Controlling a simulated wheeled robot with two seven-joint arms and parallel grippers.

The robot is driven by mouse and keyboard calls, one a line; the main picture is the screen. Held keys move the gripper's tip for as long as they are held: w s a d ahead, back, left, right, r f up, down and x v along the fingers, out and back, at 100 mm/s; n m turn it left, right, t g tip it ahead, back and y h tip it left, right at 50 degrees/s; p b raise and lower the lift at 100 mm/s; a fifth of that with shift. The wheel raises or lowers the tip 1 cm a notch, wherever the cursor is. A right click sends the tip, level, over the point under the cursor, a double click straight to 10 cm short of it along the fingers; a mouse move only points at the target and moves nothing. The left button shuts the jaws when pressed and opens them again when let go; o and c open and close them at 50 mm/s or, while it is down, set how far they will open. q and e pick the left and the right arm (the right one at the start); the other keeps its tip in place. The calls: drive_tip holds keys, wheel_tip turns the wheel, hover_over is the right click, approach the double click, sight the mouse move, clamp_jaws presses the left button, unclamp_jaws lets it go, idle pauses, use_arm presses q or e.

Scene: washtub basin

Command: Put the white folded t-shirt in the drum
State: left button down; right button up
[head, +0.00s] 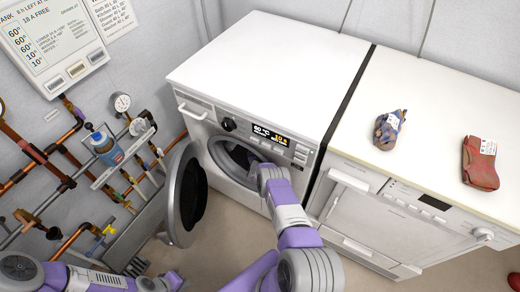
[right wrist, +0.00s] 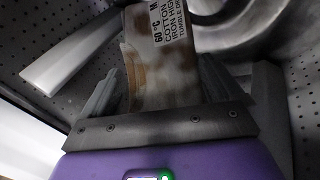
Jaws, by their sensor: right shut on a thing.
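The white folded t-shirt (right wrist: 185,85), with brown stains and a printed care label, is between the fingers of my right gripper (right wrist: 158,85) in the right wrist view. The gripper is shut on it. Perforated metal of the drum (right wrist: 285,75) surrounds them, so they are inside the drum. In the head view my right arm reaches into the open round mouth of the washing machine (head: 237,157), and the gripper and shirt are hidden there. My left gripper (head: 165,283) is low at the left, partly cut off by the bottom edge; its jaw opening is unclear.
The round door (head: 187,195) stands open left of the mouth. A blue-brown folded garment (head: 389,130) and a red one (head: 480,163) lie on the right-hand machine's top. A drum paddle (right wrist: 75,58) is beside my right gripper.

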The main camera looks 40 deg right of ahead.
drive_tip(key=o, duration=0.9)
drive_tip(key=p+v, duration=0.5)
drive_tip(key=v, duration=0.1)
drive_tip(key=shift+s+a+r, duration=0.15)
drive_tip(key=shift+s+r, duration=0.1)
drive_tip(key=shift+s+a, duration=0.35)
